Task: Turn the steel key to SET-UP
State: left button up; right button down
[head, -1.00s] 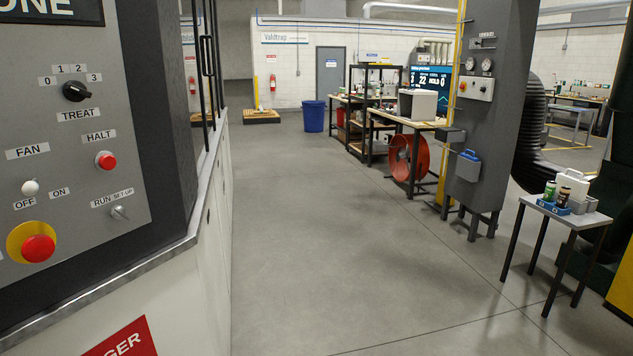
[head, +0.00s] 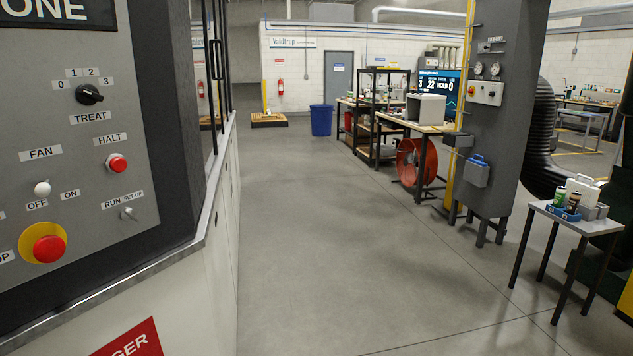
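The steel key (head: 128,214) sits at the lower right of the grey control panel (head: 95,240) on the left, under a label (head: 124,199) reading RUN and SET-UP. The key is small, and I cannot tell for certain which word it points to. Above it is the red HALT button (head: 117,163). Neither of my grippers shows in the head view.
The panel also carries a black TREAT knob (head: 89,95), a white FAN switch (head: 42,188) and a large red button on a yellow ring (head: 47,249). Open grey floor (head: 330,240) lies right of the cabinet. A small table (head: 577,216) with cans stands at right.

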aim_at(127, 214)
jog(key=u, duration=1.35)
